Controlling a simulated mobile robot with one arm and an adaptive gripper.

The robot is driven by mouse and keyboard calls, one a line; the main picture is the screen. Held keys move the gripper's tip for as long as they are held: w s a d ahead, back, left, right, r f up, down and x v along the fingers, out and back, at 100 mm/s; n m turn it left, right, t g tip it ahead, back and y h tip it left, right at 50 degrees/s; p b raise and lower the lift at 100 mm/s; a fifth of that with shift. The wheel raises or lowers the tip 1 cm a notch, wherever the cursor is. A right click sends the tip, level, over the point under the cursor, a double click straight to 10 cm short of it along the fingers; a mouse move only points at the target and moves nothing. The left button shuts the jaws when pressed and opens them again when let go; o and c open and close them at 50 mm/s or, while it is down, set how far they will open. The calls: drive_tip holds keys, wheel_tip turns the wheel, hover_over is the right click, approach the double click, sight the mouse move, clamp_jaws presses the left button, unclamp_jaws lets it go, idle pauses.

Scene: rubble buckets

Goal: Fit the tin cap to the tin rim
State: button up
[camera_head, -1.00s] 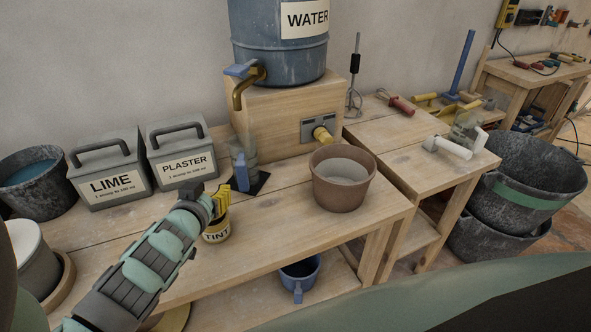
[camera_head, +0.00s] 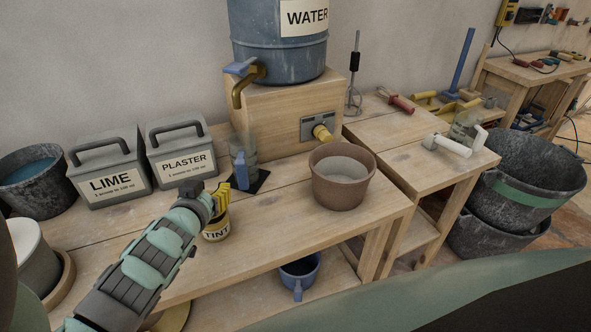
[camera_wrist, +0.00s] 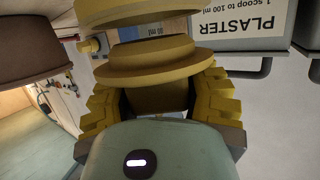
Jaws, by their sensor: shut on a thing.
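The yellow tin marked TINT (camera_head: 216,229) stands on the bench, directly below my gripper (camera_head: 221,199). In the wrist view, which is upside down, my yellow fingers (camera_wrist: 160,103) are shut on the dark knob of the tin cap (camera_wrist: 147,66). The cap is a yellow stepped disc. The yellow tin rim (camera_wrist: 140,12) shows at the top edge of that view, partly cut off. A gap shows between cap and rim, so they look apart. In the head view the cap is mostly hidden by my gripper.
The LIME box (camera_head: 108,183) and PLASTER box (camera_head: 181,160) are behind to the left. A brown bucket (camera_head: 341,185) stands to the right, with bare bench between.

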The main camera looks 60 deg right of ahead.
drive_tip(key=shift+f+b, duration=0.95)
drive_tip(key=shift+f, duration=0.15)
drive_tip(key=shift+f, duration=0.15)
clamp_jaws()
drive_tip(key=o, duration=1.2)
unclamp_jaws()
drive_tip(key=shift+v, duration=6)
